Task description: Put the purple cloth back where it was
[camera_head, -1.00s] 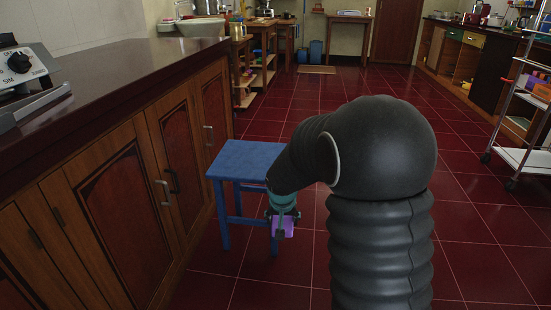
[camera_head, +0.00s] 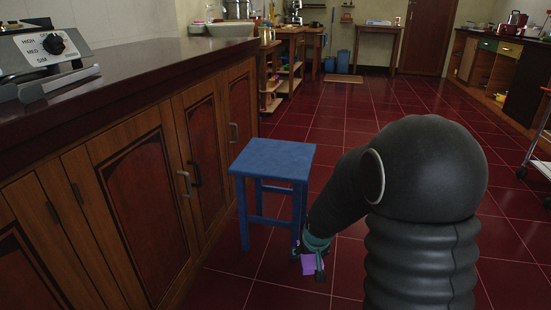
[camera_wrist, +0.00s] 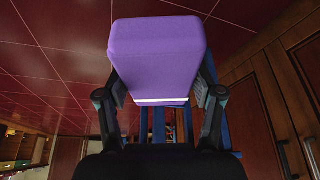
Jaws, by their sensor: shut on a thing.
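My gripper (camera_head: 311,262) is shut on the purple cloth (camera_head: 312,265), low in front of the blue stool's right front leg in the head view. In the wrist view the purple cloth (camera_wrist: 158,55) looks like a thick folded block with a white stripe near its lower edge. It sits between both fingers of my gripper (camera_wrist: 160,92). In the head view my gripper covers part of it. The blue stool (camera_head: 273,160) has a bare top and stands beside the cabinets.
A dark counter (camera_head: 130,75) with wooden cabinet doors (camera_head: 140,185) runs along the left. A trolley (camera_head: 541,135) is partly visible at the right edge. The red tiled floor (camera_head: 350,120) is open in the middle.

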